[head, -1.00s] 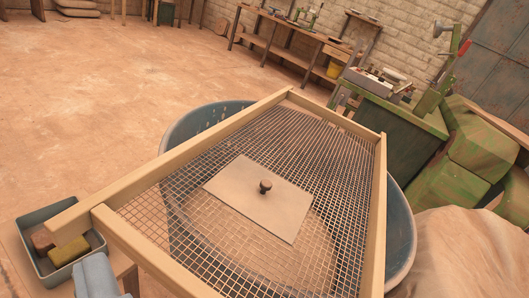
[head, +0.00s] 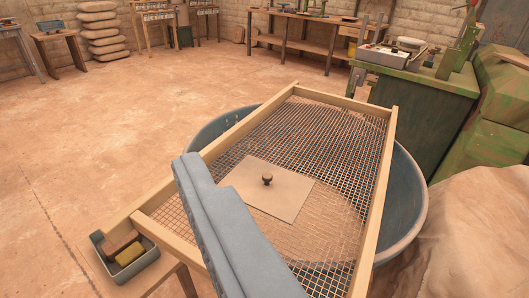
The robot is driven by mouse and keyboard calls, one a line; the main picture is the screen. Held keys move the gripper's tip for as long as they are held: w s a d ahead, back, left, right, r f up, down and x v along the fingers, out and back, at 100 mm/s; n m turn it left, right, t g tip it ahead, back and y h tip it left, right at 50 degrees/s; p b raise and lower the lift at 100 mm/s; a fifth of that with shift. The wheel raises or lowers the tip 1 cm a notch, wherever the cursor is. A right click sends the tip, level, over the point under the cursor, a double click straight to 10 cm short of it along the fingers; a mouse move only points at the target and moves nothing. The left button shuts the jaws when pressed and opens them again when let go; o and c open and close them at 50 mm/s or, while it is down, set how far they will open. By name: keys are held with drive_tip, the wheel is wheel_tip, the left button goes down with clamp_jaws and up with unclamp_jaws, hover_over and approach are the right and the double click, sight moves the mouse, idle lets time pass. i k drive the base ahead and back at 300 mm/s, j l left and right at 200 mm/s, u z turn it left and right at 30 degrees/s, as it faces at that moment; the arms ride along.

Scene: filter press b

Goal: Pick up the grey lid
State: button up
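The lid (head: 262,202) is a flat, square, pale grey-beige plate with a small dark round knob (head: 267,179) at its middle. It lies flat on the wire mesh of a wooden-framed sieve (head: 386,165). Most of the lid shows, but its lower left is close to a long blue-grey folded shape (head: 215,225) that crosses the near part of the view. I cannot tell whether that shape touches anything. Nothing visible grips the lid.
The sieve rests across a large blue tub (head: 417,205). A small tray (head: 97,250) with a brown and a yellow block stands on a stool at the lower left. Green machinery (head: 430,112) and a pale cloth heap (head: 475,240) are on the right. Open floor lies left.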

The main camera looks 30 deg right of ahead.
sight(279, 193)
drive_tip(key=i+z, duration=0.7)
drive_tip(key=k+u, duration=0.1)
drive_tip(key=u, duration=0.25)
drive_tip(key=k+j+u, duration=0.1)
drive_tip(key=u, duration=0.25)
drive_tip(key=k+u, duration=0.1)
drive_tip(key=u, duration=0.2)
drive_tip(key=j, duration=0.1)
